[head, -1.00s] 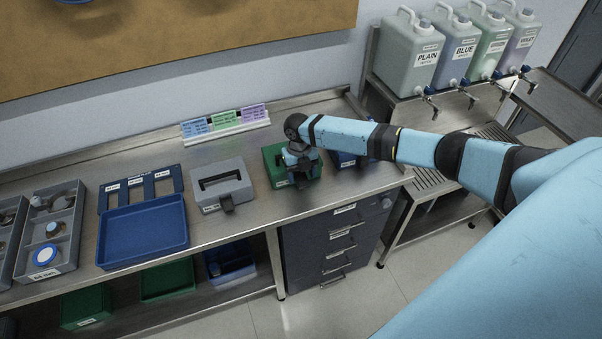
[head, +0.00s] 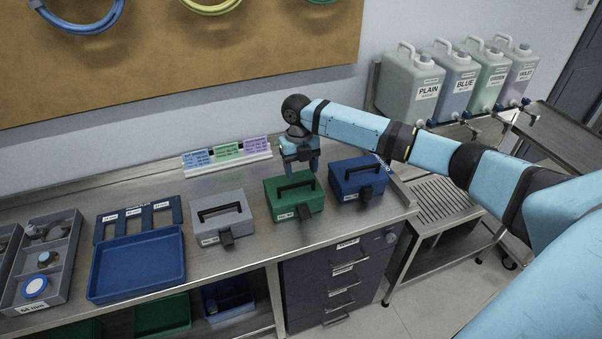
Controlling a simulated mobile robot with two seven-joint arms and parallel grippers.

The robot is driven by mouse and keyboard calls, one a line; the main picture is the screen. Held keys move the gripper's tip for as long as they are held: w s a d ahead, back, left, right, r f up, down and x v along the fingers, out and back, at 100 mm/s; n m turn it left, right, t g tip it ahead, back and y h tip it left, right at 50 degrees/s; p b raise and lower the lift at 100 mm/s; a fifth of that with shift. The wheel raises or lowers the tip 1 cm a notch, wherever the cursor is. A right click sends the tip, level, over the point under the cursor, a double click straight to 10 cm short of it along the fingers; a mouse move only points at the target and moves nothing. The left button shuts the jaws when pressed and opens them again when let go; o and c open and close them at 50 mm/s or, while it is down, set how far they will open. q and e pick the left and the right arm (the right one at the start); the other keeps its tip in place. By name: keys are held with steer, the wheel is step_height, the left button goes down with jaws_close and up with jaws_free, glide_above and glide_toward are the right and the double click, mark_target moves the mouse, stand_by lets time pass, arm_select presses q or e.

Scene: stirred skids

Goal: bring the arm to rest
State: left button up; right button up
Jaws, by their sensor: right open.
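My right arm reaches in from the right over the steel bench. Its gripper (head: 301,168) points down, open and empty, above and behind the green box (head: 293,197). The green box is closed, with a black handle on its lid, and the gripper tips look close to its back edge; whether they touch cannot be told. A blue box (head: 358,180) stands to its right and a grey box (head: 221,219) to its left, both closed. My left gripper is not in view.
A card rack (head: 228,153) stands at the back of the bench (head: 350,222). A blue tray (head: 137,262) and a grey sorting bin (head: 68,254) lie at the left. Several jugs with taps, one marked PLAIN (head: 411,85), stand at the back right. Drawers (head: 335,285) sit below the bench.

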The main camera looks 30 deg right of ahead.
steer(key=shift+f, duration=0.1)
stand_by(0.3)
steer(key=s+a+f+m+t+y, duration=0.1)
steer(key=s+a+f+m, duration=0.1)
steer(key=a+f, duration=0.2)
steer(key=s+a+f+m+t, duration=0.1)
steer(key=s+a+f+m, duration=0.1)
steer(key=a+f, duration=0.2)
steer(key=s+a+f+m+t+y, duration=0.1)
steer(key=s+a+f+m, duration=0.1)
steer(key=a+f, duration=0.2)
steer(key=shift+a+f+m+y, duration=0.2)
steer(key=shift+f+m+y, duration=0.1)
steer(key=s+a+f+m+t+y, duration=0.1)
steer(key=s+a+f+m+t, duration=0.25)
steer(key=s+m, duration=0.35)
steer(key=s+a+f+m+t+y, duration=0.1)
steer(key=s+a+f+m+t, duration=0.2)
steer(key=s+a+m, duration=0.35)
steer(key=s+d+r+m+t+h, duration=0.1)
steer(key=s+d+m, duration=0.4)
steer(key=s+m, duration=0.5)
steer(key=shift+r+t+h, duration=0.35)
steer(key=shift+t+h, duration=0.15)
steer(key=shift+t, duration=0.55)
steer(key=shift+d, duration=0.1)
